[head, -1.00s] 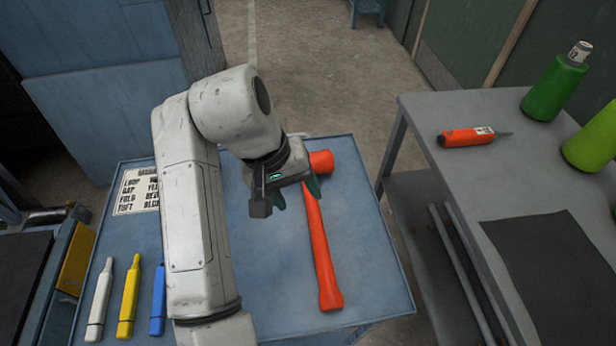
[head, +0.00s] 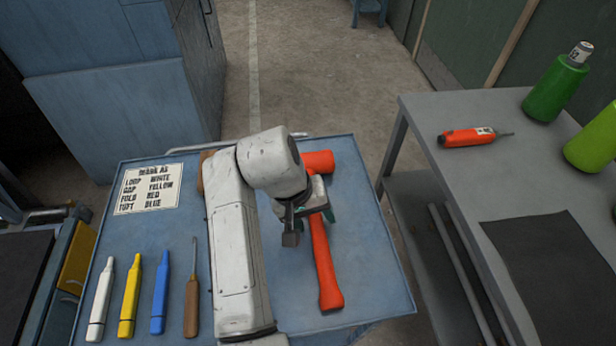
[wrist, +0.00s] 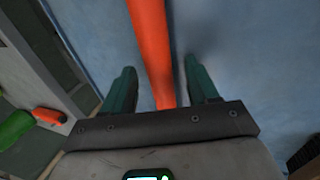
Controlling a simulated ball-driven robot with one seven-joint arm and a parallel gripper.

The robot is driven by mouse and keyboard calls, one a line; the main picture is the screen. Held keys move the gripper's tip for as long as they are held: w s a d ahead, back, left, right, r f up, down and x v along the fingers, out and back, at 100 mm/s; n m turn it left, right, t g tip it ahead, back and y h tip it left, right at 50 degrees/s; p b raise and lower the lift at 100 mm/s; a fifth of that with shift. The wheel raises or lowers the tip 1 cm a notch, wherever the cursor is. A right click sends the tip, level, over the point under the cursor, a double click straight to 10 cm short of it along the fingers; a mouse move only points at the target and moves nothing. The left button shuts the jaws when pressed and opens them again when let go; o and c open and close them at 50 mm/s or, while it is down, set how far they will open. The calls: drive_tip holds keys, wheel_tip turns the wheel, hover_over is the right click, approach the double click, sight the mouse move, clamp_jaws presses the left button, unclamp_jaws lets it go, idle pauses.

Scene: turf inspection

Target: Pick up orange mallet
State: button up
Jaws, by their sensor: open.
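The orange mallet (head: 322,252) lies on the blue tray-topped cart (head: 376,270). Its head is toward the far edge and its handle points toward me. My gripper (head: 316,215) is over the upper part of the handle and partly hides it. In the wrist view the two green fingers of my gripper (wrist: 161,88) are apart, one on each side of the orange handle (wrist: 152,45). The handle runs between them, with clear gaps on both sides. I cannot tell whether the fingertips are level with the handle.
White (head: 101,300), yellow (head: 130,295) and blue (head: 160,292) markers and a wood-handled tool (head: 192,300) lie at the cart's left. A printed card (head: 150,188) lies behind them. The grey table (head: 450,185) at right holds an orange tool (head: 470,136) and green bottles (head: 555,88).

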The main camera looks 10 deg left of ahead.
drive_tip(key=shift+c, duration=0.3)
clamp_jaws()
drive_tip(key=shift+r, duration=0.1)
drive_tip(key=shift+r, duration=0.1)
